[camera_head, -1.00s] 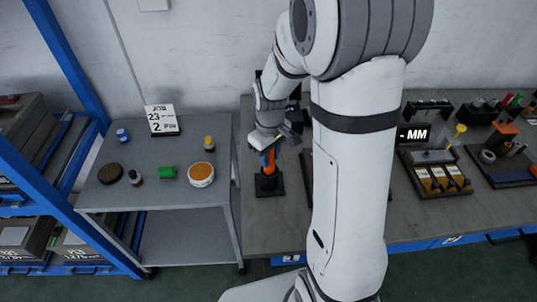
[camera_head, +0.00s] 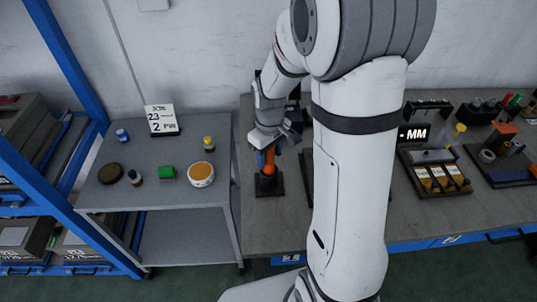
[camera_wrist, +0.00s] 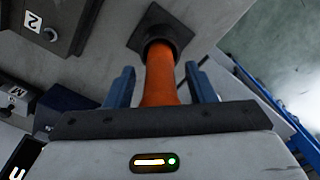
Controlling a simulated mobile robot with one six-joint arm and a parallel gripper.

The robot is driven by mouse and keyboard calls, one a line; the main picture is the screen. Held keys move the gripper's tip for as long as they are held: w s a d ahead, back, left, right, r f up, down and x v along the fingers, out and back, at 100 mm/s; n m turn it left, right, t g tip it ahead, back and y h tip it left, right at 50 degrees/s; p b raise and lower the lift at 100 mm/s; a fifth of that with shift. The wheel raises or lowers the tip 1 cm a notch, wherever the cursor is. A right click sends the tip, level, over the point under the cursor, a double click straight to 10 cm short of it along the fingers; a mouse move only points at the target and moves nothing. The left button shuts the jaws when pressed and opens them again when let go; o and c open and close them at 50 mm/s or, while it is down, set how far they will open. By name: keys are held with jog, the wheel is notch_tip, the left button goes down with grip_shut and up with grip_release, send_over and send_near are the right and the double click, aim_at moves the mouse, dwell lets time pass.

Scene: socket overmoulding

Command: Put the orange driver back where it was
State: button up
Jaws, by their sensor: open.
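The orange driver (camera_head: 269,163) stands upright in a small black square holder (camera_head: 269,186) on the workbench, at the bench's left end. In the wrist view the orange driver (camera_wrist: 160,72) runs down into the black holder (camera_wrist: 161,34). My gripper (camera_head: 269,160) is at the driver in the head view. In the wrist view my gripper (camera_wrist: 160,88) has its two blue fingers on either side of the driver, with a gap on each side, so it is open around the handle. The driver's upper end is hidden behind the gripper body.
A grey side table (camera_head: 110,196) stands to the left with a round orange-topped tub (camera_head: 201,175), a green piece (camera_head: 167,172) and a job sign (camera_head: 161,119). To the right are a display marked MM (camera_head: 413,134) and a rack of tools (camera_head: 505,145). My arm hides the bench's middle.

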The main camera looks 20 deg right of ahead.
notch_tip(320, 180, up, 12)
jog(key=shift+f, duration=0.2)
jog(key=s+r+m+t, duration=0.2)
jog(key=s+m, duration=0.3)
jog(key=s, duration=1.1)
jog(key=shift+r+m+t, duration=0.2)
jog(key=shift+m+t, duration=0.2)
jog(key=shift+t, duration=0.1)
jog(key=shift+a, duration=0.1)
